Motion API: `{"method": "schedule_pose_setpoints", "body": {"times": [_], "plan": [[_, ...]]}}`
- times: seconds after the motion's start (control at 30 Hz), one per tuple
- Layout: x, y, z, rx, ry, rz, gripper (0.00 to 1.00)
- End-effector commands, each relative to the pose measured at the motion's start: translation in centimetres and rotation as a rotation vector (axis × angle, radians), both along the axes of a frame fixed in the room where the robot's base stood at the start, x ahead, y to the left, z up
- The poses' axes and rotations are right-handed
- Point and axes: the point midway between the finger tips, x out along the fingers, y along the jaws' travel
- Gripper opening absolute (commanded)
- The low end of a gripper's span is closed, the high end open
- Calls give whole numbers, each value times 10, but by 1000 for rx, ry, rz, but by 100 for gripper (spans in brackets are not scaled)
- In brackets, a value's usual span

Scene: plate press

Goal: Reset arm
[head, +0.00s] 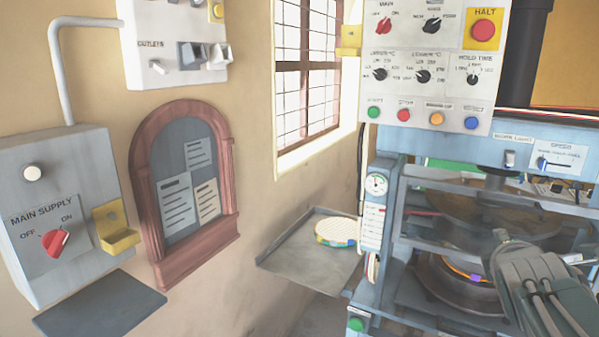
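My arm's end with my gripper (515,268) shows at the lower right of the head view, in front of the press (386,212). Its grey-green housing and cables face me, and its fingertips cannot be made out, so I cannot tell if it is open or shut. No held object is visible. Part of the press interior is hidden behind it, and a round dark plate (446,284) shows to its left.
A grey side tray (300,262) holds a round pale disc (337,231) with a coloured rim. The control panel (430,55) with a red HALT button (484,27) stands above the press. A main supply box (50,180) and arched notice board (165,220) are on the left wall.

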Motion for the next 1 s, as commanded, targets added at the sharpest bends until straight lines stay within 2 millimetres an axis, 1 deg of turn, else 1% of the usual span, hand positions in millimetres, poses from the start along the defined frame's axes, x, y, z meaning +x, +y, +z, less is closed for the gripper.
{"method": "schedule_pose_setpoints", "body": {"times": [0.03, 0.17, 0.2, 0.27, 0.4, 0.5, 0.6, 0.7, 0.8, 1.0], "plan": [[-3, 19, -8, 118, -27, -19, 54], [-15, 59, -35, 457, -80, -117, 54], [-21, 73, -44, 557, -90, -152, 54], [-29, 92, -56, 706, -100, -211, 54], [-55, 139, -85, 1028, -96, -374, 54], [-78, 171, -105, 1234, -74, -516, 54], [-101, 198, -122, 1394, -41, -665, 54], [-118, 216, -133, 1492, -15, -784, 54], [-129, 225, -139, 1539, 0, -855, 54], [-131, 226, -140, 1550, 1, -876, 54]]}}
